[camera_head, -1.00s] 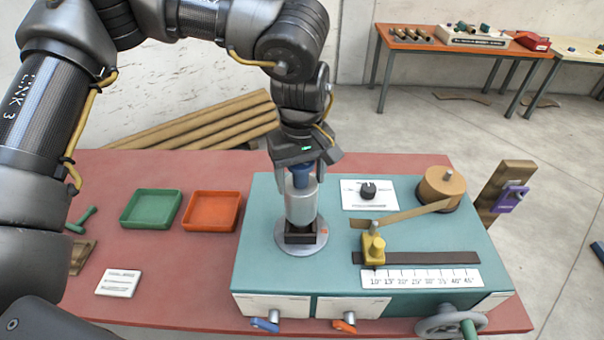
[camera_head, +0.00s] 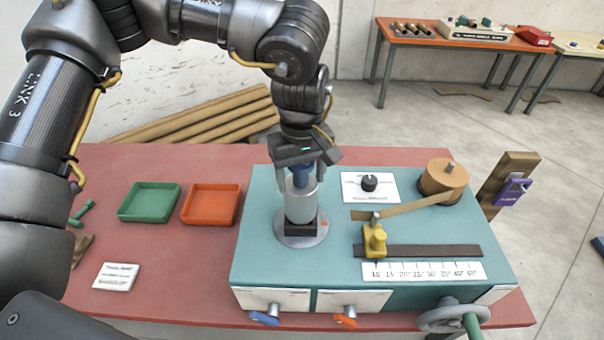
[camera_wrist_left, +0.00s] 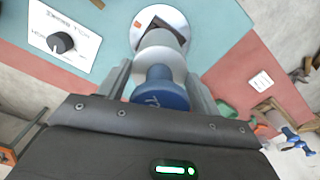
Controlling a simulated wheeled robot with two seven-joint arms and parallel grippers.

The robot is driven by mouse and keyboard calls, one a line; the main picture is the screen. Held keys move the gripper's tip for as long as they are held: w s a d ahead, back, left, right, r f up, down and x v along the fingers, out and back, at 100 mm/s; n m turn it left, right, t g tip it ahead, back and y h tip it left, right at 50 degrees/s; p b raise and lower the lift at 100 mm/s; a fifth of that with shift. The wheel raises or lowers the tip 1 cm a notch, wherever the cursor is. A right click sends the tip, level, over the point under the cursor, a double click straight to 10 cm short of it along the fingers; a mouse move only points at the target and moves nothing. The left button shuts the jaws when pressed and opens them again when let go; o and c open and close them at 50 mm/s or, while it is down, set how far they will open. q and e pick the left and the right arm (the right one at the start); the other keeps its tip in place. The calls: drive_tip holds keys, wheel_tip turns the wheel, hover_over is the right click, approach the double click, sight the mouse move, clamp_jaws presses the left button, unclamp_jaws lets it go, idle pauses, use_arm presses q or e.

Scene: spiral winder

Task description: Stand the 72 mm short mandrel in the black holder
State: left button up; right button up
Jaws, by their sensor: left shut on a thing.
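The mandrel (camera_head: 301,206) is a silver-grey cylinder with a blue upper end, roughly upright. My left gripper (camera_head: 302,172) is shut on its blue end from above. In the left wrist view the blue end (camera_wrist_left: 160,90) sits between the fingers, with part of a number on it. The mandrel's lower end is directly over the black holder (camera_head: 300,230), a dark square block on a round grey plate (camera_head: 292,241). I cannot tell whether it is seated in the holder or just above it. My right gripper is not in view.
The teal machine top (camera_head: 262,205) carries a yellow slider (camera_head: 375,240), a black knob (camera_head: 369,183) and a brown roll (camera_head: 443,182) to the right. A green tray (camera_head: 149,217) and an orange tray (camera_head: 211,219) lie left on the red table.

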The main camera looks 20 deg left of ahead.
use_arm(q)
drive_tip(key=o, duration=1.7)
drive_tip(key=shift+o, duration=0.2)
drive_tip(key=shift+r, duration=0.3)
wheel_tip(320, 180, up, 10)
drive_tip(key=shift+r+b, duration=0.15)
drive_tip(key=shift+b, duration=0.75)
